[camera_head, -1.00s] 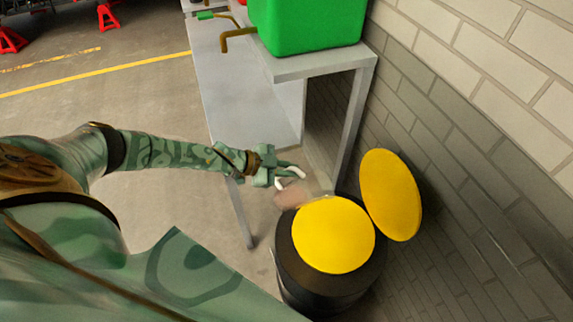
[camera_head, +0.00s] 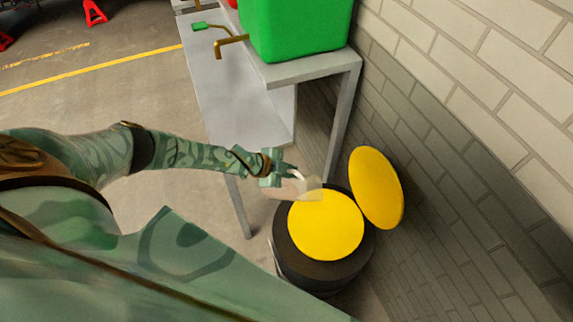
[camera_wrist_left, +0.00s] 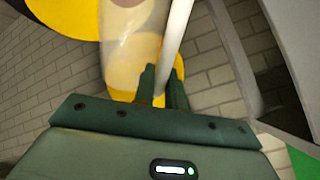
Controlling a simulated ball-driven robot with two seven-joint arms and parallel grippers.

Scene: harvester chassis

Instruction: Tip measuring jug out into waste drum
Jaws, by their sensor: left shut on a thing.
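The measuring jug (camera_head: 309,189) is see-through, with a pale brownish content and a white handle. My left gripper (camera_head: 289,171) is shut on the handle. The waste drum (camera_head: 318,270) is black with a round yellow top face. A yellow round lid (camera_head: 376,188) stands up behind it. Whether anything pours out cannot be told. My right gripper is not in view.
A grey metal bench (camera_head: 315,70) stands just beyond the drum, with a green container (camera_head: 300,30) and a brass tap (camera_head: 232,43) on it. A brick wall (camera_head: 470,150) closes off the right. Open floor (camera_head: 90,95) lies to the left.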

